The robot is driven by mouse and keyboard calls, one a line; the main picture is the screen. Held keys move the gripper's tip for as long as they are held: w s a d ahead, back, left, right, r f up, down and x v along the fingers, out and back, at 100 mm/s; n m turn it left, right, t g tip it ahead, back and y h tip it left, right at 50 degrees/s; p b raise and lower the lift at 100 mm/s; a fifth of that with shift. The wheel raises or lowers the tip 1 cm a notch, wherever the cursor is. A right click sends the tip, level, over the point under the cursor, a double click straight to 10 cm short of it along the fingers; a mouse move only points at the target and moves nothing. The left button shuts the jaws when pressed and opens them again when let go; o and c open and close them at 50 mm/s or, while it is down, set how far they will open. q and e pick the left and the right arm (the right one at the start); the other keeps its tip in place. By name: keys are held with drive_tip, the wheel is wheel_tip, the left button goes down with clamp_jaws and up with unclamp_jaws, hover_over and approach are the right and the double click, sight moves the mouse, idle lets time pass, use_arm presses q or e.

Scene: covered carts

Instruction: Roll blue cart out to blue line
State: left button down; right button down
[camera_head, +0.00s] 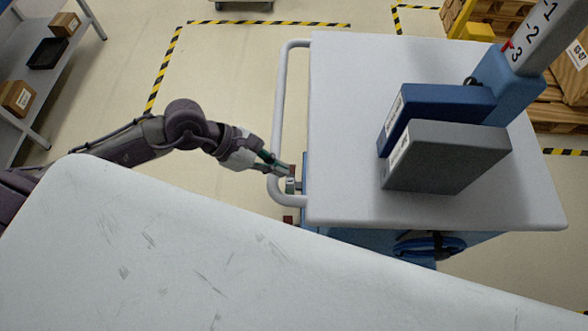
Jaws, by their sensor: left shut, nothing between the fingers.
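The blue cart stands right of centre, with a pale grey top (340,130) and a blue body (370,245) partly showing below it. Its light grey tube handle (280,110) runs along the left side of the top. My left gripper (289,177) is shut and empty at the near end of this handle, its fingers reaching over or beside the tube. I cannot tell whether it touches the handle. My right gripper is out of view. No blue line shows on the visible floor.
A blue binder-like box (440,103) and a grey one (447,158) stand on the cart top. A scratched white surface (180,260) fills the foreground. A shelf with boxes (48,52) is at left, wooden pallets (555,100) at right. Floor left of the handle is clear.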

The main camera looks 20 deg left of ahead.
use_arm(q)
drive_tip(key=shift+p+x, duration=0.55)
drive_tip(key=shift+x, duration=2)
